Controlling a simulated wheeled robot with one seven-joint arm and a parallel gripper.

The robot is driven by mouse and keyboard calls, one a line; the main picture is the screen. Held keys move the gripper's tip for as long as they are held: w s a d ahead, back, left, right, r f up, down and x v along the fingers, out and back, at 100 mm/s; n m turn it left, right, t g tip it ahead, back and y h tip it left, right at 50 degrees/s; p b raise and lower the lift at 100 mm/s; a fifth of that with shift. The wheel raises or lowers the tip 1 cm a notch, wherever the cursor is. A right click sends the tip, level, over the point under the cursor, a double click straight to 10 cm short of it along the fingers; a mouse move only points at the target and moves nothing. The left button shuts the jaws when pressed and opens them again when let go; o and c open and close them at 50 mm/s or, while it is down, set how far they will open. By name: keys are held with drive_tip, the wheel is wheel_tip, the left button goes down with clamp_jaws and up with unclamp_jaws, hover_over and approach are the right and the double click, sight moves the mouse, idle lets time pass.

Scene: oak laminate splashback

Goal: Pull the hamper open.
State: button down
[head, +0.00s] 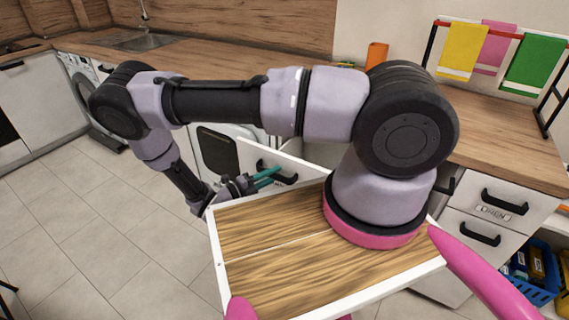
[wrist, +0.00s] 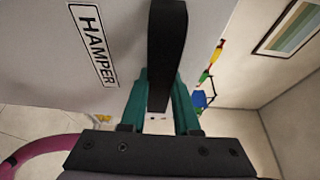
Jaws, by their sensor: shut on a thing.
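The hamper front (head: 300,181) is a pale panel with a black bar handle (head: 284,177), partly hidden behind my arm in the head view. In the wrist view, the panel (wrist: 45,75) carries a label (wrist: 92,45) reading HAMPER beside the dark handle (wrist: 167,40). My gripper (head: 270,176) has teal fingers, one on each side of the handle. In the wrist view my gripper (wrist: 160,95) is shut on that handle.
A wooden counter (head: 500,140) runs behind and right, with a towel rack and an orange cup (head: 377,54). Right of my arm are drawers with black handles (head: 505,201) and a blue basket (head: 535,285). Tiled floor (head: 90,240) is clear to the left.

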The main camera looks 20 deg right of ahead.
drive_tip(key=shift+s+a, duration=1.05)
drive_tip(key=shift+a, duration=0.25)
drive_tip(key=c, duration=0.6)
unclamp_jaws()
drive_tip(key=shift+c, duration=0.2)
drive_tip(key=v, duration=1)
drive_tip(key=shift+a, duration=0.4)
